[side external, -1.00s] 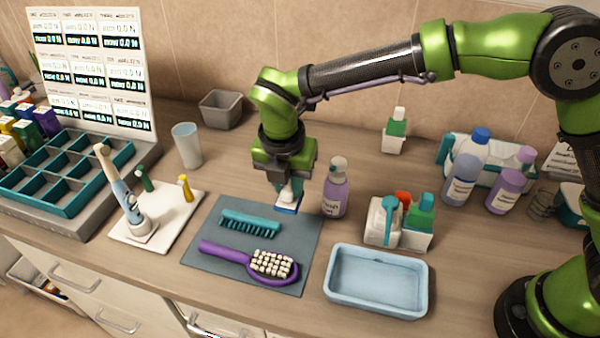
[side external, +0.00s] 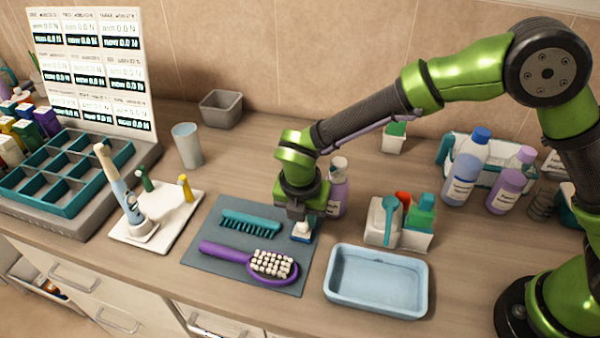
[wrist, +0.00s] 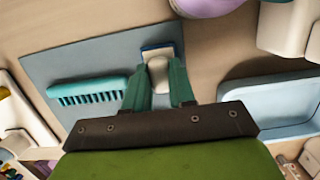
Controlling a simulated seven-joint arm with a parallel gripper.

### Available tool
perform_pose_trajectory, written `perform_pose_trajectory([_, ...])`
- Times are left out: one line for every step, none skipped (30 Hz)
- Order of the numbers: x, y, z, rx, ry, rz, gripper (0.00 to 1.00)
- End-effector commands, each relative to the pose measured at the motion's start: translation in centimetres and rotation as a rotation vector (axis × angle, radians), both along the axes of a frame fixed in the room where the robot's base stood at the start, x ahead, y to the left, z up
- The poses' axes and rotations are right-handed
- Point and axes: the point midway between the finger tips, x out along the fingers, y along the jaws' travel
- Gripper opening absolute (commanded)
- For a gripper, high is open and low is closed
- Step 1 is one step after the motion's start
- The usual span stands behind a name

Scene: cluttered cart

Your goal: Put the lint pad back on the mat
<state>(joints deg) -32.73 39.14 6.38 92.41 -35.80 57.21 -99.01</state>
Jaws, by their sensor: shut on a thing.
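My gripper (side external: 302,222) is shut on the lint pad (side external: 302,236), a small block with a white top and a blue base. In the wrist view the lint pad (wrist: 158,68) sits between my two teal fingers (wrist: 159,85). The pad is at the right part of the grey mat (side external: 212,262); I cannot tell whether it touches the mat. A teal comb (side external: 250,222) and a purple brush with white bristles (side external: 250,262) lie on the mat to the left. The mat also shows in the wrist view (wrist: 60,65).
A light blue tray (side external: 376,280) stands right of the mat. A purple bottle (side external: 338,190) stands close behind my gripper, partly hidden. A white caddy (side external: 398,232) is to the right. A white board with an electric toothbrush (side external: 125,205) is at left.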

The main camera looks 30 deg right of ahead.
Motion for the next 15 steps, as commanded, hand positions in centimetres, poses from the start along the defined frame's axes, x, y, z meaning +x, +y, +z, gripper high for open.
perform_pose_trajectory([0.01, 0.01, 0.04, 0.000, 0.000, 0.000, 0.00])
perform_pose_trajectory([0.01, 0.01, 0.04, 0.000, 0.000, 0.000, 0.00])
perform_pose_trajectory([0.01, 0.01, 0.05, 0.000, 0.000, 0.000, 0.00])
perform_pose_trajectory([0.01, 0.00, 0.03, 0.000, 0.000, 0.000, 0.00])
perform_pose_trajectory([0.00, 0.00, -0.01, 0.000, 0.000, 0.000, 0.00])
perform_pose_trajectory([0.00, -0.01, -0.13, -0.001, 0.001, 0.000, 0.00])
perform_pose_trajectory([0.00, -0.01, -0.23, -0.001, 0.001, 0.000, 0.00])
perform_pose_trajectory([-0.01, -0.02, -0.34, -0.001, 0.001, 0.000, 0.00])
perform_pose_trajectory([0.00, -0.01, -0.28, -0.001, 0.001, 0.000, 0.31])
perform_pose_trajectory([0.00, -0.01, -0.27, -0.001, 0.001, 0.000, 0.35])
perform_pose_trajectory([0.00, -0.01, -0.27, -0.001, 0.001, 0.000, 0.40])
perform_pose_trajectory([-0.01, -0.01, -0.26, -0.001, 0.001, 0.000, 0.46])
perform_pose_trajectory([-0.01, -0.01, -0.26, -0.001, 0.001, 0.000, 0.50])
perform_pose_trajectory([-0.01, -0.01, -0.26, -0.001, 0.001, 0.000, 0.50])
perform_pose_trajectory([0.00, -0.01, -0.25, -0.001, 0.001, 0.000, 0.50])
